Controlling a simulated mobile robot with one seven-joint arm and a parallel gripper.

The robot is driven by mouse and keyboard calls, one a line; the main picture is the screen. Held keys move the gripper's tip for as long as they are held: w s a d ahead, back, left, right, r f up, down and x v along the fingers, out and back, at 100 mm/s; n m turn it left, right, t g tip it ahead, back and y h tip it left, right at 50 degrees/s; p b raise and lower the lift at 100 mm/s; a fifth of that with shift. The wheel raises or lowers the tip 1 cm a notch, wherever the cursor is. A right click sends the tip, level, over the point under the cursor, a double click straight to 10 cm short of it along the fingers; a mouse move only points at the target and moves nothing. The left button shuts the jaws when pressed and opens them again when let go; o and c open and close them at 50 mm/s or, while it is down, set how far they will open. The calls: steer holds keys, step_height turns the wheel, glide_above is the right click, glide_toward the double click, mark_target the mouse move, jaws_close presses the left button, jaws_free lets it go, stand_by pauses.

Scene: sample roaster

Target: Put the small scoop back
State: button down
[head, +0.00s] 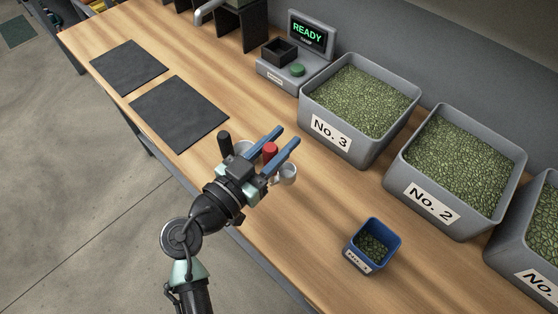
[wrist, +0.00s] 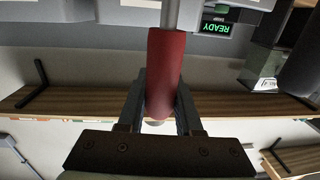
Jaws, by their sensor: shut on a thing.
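My gripper (head: 288,136) is shut on the red handle of a scoop (head: 270,150). The red handle fills the space between the fingers in the wrist view (wrist: 166,70), with a metal shaft running out of its far end. In the head view a shiny metal bowl (head: 288,174) shows just beside the lower finger; it appears to belong to this scoop. A black handle (head: 224,143) stands on the other side of my gripper, with a pale round part (head: 242,147) close to it, mostly hidden by my gripper. I cannot tell how high the red-handled scoop is above the bench.
Grey bins of green beans, No. 3 (head: 373,148) and No. 2 (head: 404,193), stand along the back. A small blue bin (head: 354,246) sits nearer the front edge. A scale (head: 272,82) reads READY. Two dark mats (head: 180,112) lie at left. Bare wood (head: 320,225) lies between.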

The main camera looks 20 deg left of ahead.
steer(key=shift+f, duration=2.4)
steer(key=shift+f+b, duration=0.25)
steer(key=shift+b, duration=0.1)
steer(key=c, duration=0.6)
jaws_free()
steer(key=shift+r, duration=0.1)
steer(key=shift+r+p, duration=0.25)
steer(key=shift+p, duration=0.15)
steer(key=b+v, duration=0.1)
steer(key=v, duration=0.5)
steer(key=b+v, duration=0.1)
steer(key=v, duration=0.5)
steer(key=shift+f+b, duration=0.15)
steer(key=shift+b, duration=0.15)
steer(key=shift+w, duration=0.1)
